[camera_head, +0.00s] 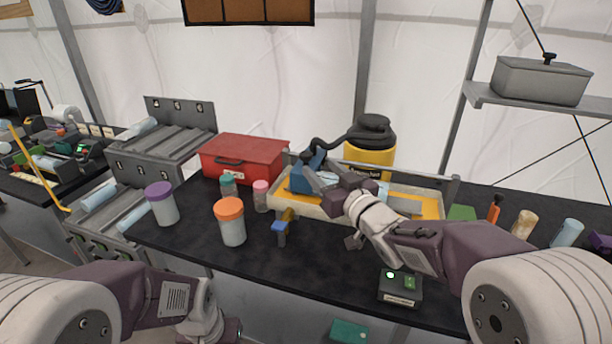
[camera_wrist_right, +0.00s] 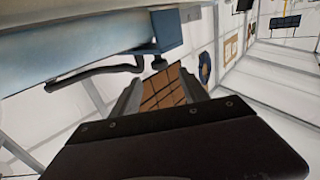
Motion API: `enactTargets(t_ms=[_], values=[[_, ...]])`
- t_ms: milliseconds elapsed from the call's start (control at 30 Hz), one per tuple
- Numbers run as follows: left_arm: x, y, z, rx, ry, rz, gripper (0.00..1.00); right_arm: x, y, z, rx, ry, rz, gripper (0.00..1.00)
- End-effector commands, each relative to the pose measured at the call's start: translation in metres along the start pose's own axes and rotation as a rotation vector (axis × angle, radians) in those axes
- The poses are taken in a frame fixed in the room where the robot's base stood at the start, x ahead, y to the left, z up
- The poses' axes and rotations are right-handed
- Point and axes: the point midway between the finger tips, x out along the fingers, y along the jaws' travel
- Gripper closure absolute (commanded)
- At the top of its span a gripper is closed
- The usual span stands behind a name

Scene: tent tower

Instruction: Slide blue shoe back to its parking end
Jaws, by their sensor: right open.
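The blue shoe (camera_head: 308,172) sits over the left part of a shallow tray (camera_head: 283,203) with a yellow bed, and a black hose runs from it to the right. My right gripper (camera_head: 325,181) is beside the shoe, on its right, and its jaws are open. The head view does not show clearly whether the fingers touch the shoe. In the right wrist view, the open fingers (camera_wrist_right: 172,90) show with nothing between them, and a blue part (camera_wrist_right: 167,32) is close above. My left gripper (camera_head: 230,329) is low at the bottom edge, its fingers hidden.
A red toolbox (camera_head: 243,158) stands behind left of the tray, and a yellow canister with a black top (camera_head: 370,150) behind it. Jars with orange (camera_head: 231,222) and purple (camera_head: 162,204) lids stand left. A control box (camera_head: 400,288) is at the front.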

Motion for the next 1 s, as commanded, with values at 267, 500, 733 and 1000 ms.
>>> enactTargets(t_ms=[267, 500, 733, 1000], values=[[-0.008, 0.000, -0.001, 0.000, 0.001, 0.000, 0.48, 0.024, 0.000, -0.002, 0.001, -0.005, 0.000, 0.48], [-0.017, 0.000, -0.002, 0.000, 0.001, 0.000, 0.48, 0.073, 0.000, -0.002, 0.001, -0.004, 0.001, 0.48], [-0.019, 0.000, -0.002, 0.000, 0.001, 0.000, 0.48, 0.090, 0.001, -0.001, 0.001, -0.004, 0.003, 0.48], [-0.019, 0.000, -0.002, 0.000, 0.001, 0.000, 0.48, 0.090, 0.001, -0.001, 0.001, -0.004, 0.003, 0.67]])
